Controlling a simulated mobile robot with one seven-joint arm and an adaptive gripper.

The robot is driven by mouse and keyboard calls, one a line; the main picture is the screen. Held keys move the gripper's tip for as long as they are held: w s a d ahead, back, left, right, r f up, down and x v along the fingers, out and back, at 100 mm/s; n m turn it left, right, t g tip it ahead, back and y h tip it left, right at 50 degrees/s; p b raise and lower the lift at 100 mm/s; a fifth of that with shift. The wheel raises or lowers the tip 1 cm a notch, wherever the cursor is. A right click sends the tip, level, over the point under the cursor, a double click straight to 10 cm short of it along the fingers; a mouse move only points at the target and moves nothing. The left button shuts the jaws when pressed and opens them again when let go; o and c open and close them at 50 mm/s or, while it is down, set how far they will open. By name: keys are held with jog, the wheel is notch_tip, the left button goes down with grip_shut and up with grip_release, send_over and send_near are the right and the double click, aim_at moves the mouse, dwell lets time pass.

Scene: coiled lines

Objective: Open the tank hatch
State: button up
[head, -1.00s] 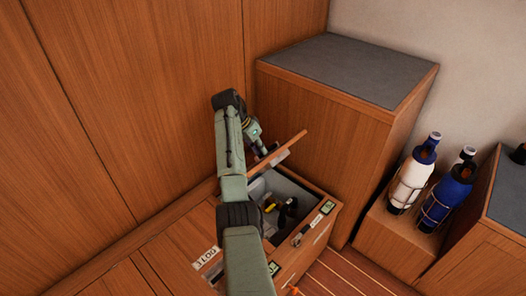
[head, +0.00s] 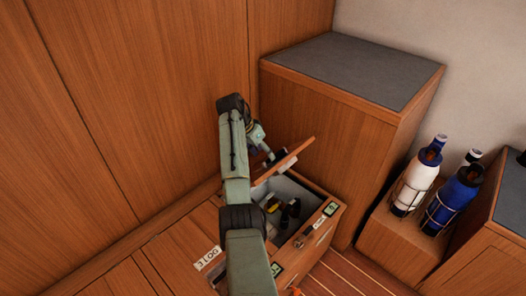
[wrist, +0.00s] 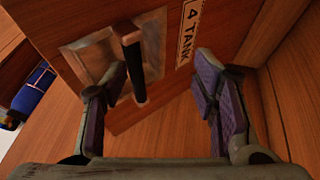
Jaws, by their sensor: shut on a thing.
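The tank hatch (head: 298,147) is a wooden lid, raised at a steep tilt over an open grey-lined compartment (head: 290,188) in the low bench. In the wrist view its face (wrist: 152,98) carries a "4 TANK" label (wrist: 189,30) and a dark bar handle (wrist: 131,55) over a recess. My gripper (head: 277,157) is at the raised lid. In the wrist view its fingers (wrist: 162,92) stand well apart before the lid, the left one beside the handle. The exact contact is not clear. Several small dark and yellow items (head: 286,210) lie inside the compartment, partly hidden by my arm.
A tall wooden cabinet (head: 320,125) with a grey top stands right behind the lid. A wood-panelled wall (head: 130,90) rises at left. Strapped white (head: 413,183) and blue (head: 455,197) bottles stand in a rack at right. Striped floor (head: 335,275) is clear in front.

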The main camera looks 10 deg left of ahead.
jog(key=v, duration=1.2)
jog(key=shift+a, duration=0.15)
